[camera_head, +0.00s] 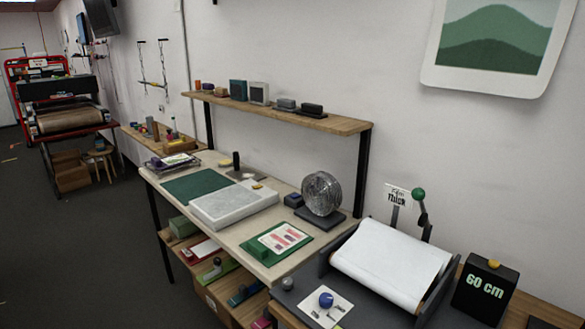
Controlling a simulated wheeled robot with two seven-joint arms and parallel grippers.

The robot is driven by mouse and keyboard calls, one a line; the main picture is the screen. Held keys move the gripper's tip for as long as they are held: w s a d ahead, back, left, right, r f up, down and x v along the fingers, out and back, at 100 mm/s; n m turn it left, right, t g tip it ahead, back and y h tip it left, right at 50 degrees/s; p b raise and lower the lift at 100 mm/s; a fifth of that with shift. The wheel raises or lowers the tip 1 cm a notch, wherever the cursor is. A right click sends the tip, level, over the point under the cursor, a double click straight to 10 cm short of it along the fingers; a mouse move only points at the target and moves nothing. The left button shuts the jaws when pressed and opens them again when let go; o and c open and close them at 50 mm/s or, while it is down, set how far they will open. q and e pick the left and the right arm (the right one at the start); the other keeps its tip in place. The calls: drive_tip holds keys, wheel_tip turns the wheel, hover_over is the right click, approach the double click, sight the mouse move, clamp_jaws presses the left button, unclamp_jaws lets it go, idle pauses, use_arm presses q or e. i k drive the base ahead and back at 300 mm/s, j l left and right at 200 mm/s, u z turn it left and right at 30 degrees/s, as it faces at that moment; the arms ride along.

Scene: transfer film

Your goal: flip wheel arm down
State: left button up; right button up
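A silver, ridged wheel-like round (322,193) stands upright on a dark base plate (320,218) at the right end of the workbench. Further right, a dark machine (372,305) carries a broad white roll or sheet (390,265). An upright dark lever with a green ball knob (418,194) rises at its back; the knob is at the top. I cannot tell from this view which of these parts is the wheel arm. Neither of my grippers is in view.
The bench (262,238) holds a pale slab (233,207), a green mat (197,186) and a green board with a printed card (277,240). A shelf (330,121) stands above. A black box marked "60 cm" (484,289) is at the right.

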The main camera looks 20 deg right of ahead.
sight(418, 194)
drive_tip(key=z, duration=1.6)
